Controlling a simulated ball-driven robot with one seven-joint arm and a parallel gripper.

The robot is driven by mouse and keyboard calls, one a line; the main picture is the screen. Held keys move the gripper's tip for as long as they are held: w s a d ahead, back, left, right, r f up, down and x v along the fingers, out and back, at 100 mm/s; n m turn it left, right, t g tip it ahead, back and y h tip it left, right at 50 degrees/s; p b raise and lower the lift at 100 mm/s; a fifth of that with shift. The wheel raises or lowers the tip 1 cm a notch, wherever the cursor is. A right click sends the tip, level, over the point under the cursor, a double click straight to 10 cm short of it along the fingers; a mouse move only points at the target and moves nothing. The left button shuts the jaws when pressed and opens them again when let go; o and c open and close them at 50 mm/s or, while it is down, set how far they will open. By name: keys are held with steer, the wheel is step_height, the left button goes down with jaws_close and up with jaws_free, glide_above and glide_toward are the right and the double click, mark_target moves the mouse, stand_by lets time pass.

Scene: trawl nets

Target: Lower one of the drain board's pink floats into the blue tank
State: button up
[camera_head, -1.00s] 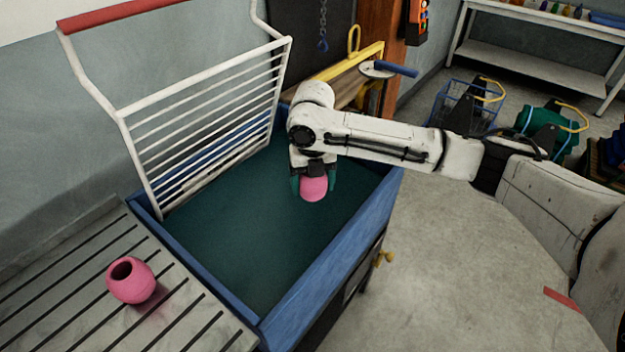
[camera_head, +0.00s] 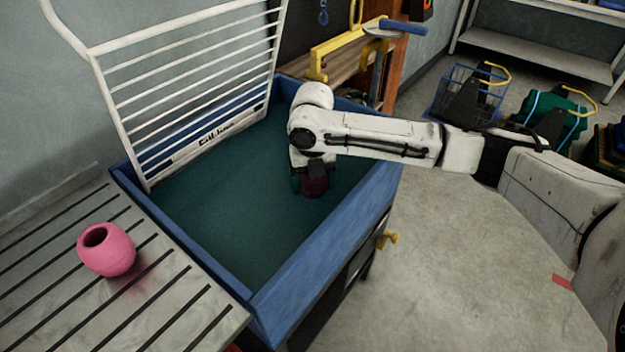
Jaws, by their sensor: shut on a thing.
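My gripper (camera_head: 312,186) points down inside the blue tank (camera_head: 318,262), towards its right side. It is shut on a pink float (camera_head: 314,187), which looks dark maroon, as if under the tank's dark green water. Parts of the float are hidden by the fingers. A second pink float (camera_head: 112,258), round with a dark hole on top, sits on the slatted drain board (camera_head: 60,310) left of the tank.
A white wire rack (camera_head: 195,95) stands along the tank's back left side. A yellow frame with a blue handle (camera_head: 400,26) is behind the tank. A yellow tap (camera_head: 388,240) sticks out of the tank's right side. A blue wire basket (camera_head: 468,95) stands on the floor.

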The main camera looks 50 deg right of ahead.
steer(key=shift+f, duration=0.35)
steer(key=o, duration=1)
steer(key=shift+o, duration=0.2)
